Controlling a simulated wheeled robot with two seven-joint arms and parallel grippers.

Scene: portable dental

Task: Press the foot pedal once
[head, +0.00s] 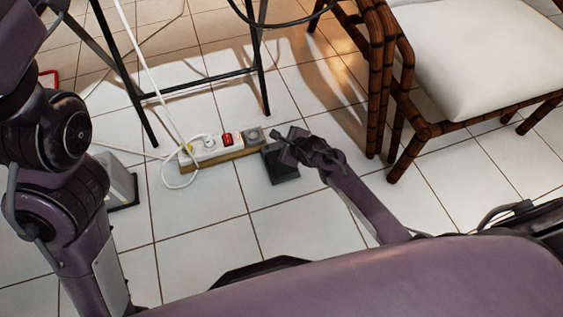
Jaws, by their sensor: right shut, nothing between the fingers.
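The foot pedal (284,172) appears to be the small dark block on the white tiled floor, near the middle of the head view. My right gripper (282,139) is shut and empty at the pedal's upper edge. It overlaps the pedal in the picture and hides part of its top. I cannot tell whether the gripper touches it or hovers above it. My left arm shows at the left edge, but its gripper is out of view.
A power strip (226,147) with a red switch and white cables lies left of the pedal. A black metal stand (206,84) is behind it. A cushioned bamboo chair (474,50) stands at right. A grey box (119,178) sits at left. Floor in front of the pedal is clear.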

